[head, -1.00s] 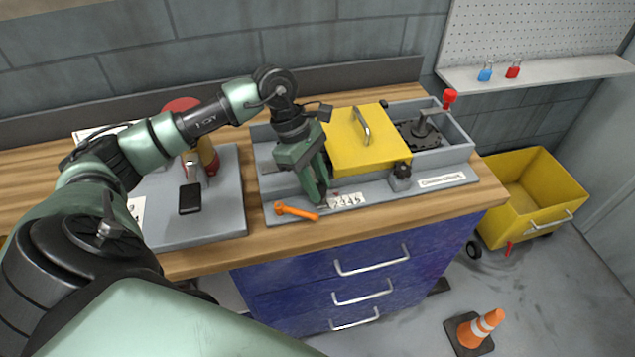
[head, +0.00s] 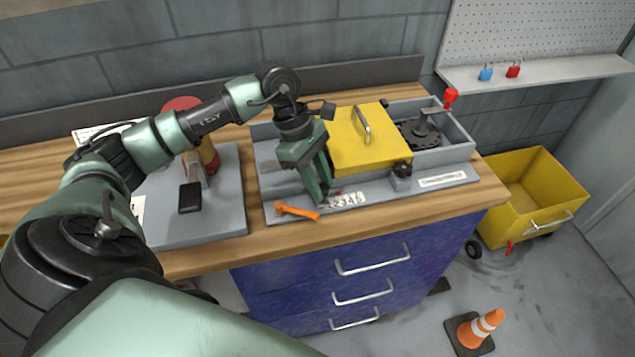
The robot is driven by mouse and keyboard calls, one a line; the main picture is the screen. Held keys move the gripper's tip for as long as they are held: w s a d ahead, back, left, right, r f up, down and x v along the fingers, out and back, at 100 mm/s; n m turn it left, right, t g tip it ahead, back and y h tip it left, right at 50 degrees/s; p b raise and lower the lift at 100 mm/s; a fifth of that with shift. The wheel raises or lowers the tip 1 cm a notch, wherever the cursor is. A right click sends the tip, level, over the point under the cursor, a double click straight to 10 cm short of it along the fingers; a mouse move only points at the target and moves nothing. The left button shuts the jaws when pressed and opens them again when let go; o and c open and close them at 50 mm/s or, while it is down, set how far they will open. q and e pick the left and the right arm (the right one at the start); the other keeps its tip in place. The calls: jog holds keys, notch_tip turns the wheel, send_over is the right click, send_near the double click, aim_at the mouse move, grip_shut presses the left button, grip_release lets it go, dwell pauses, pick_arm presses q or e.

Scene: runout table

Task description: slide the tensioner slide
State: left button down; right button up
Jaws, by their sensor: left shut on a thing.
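My left gripper (head: 324,195) is shut low at the front of the grey machine housing (head: 456,140), left of the yellow cover (head: 370,150). The piece between its fingers is mostly hidden; it sits where the tensioner slide would be, but I cannot make out its shape. A white number scale (head: 346,200) lies just right of the fingertips. An orange lever (head: 298,211) lies on the housing's front ledge, left of the fingertips. My right gripper is not in view.
A black knob (head: 402,168) stands at the cover's front right corner. A red-knobbed crank (head: 450,96) rises at the back right. A grey tray (head: 220,222) with a black device (head: 190,198) lies to the left.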

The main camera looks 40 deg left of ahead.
pick_arm(q)
jog(key=shift+w+d+r+b, duration=0.1)
jog(key=shift+w+d+b, duration=0.25)
jog(key=shift+w+d, duration=0.5)
jog(key=c, duration=1.1)
grip_release()
jog(key=shift+a, duration=0.15)
jog(key=shift+s, duration=0.15)
